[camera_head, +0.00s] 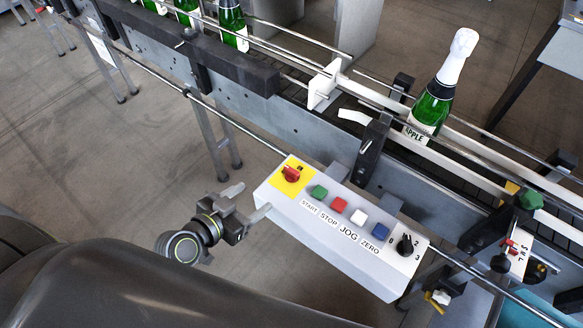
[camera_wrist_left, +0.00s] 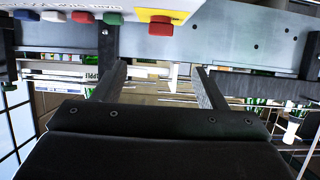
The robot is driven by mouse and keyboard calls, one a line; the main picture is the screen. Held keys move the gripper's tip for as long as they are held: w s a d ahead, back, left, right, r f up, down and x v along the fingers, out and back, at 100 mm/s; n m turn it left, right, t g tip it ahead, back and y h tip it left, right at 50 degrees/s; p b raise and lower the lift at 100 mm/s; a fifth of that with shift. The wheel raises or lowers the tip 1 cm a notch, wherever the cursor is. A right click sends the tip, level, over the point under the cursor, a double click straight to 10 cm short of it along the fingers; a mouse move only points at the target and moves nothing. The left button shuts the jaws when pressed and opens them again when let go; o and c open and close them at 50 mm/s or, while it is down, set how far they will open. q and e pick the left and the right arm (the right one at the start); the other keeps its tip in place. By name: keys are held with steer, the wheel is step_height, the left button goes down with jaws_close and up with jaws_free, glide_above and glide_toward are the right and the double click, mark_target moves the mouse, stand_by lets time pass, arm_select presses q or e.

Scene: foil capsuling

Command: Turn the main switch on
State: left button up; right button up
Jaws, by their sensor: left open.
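The main switch (camera_head: 291,174) is a red rotary knob on a yellow plate, at the far left end of a white control box (camera_head: 335,238). In the left wrist view the red knob (camera_wrist_left: 161,25) and yellow plate show at the top, upside down, above the fingers. My left gripper (camera_head: 250,201) is open and empty, just left of the box's left end and lower in the picture than the knob. Its fingers in the wrist view (camera_wrist_left: 162,82) are spread, with nothing between them. The knob's exact angle is hard to read. My right gripper is out of view.
Green, red, white and blue buttons (camera_head: 339,205) and a black selector (camera_head: 405,245) line the box. Behind runs a conveyor with rails (camera_head: 325,85). A green foil-topped bottle (camera_head: 432,104) stands there, with several others at upper left. Open floor (camera_head: 130,150) lies left.

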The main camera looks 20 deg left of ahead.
mark_target(291, 170)
arm_select(q)
steer(key=x, duration=1.6)
steer(key=shift+w, duration=0.1)
steer(key=shift+w+d+f, duration=0.2)
steer(key=shift+w+d, duration=0.05)
steer(key=shift+w, duration=0.15)
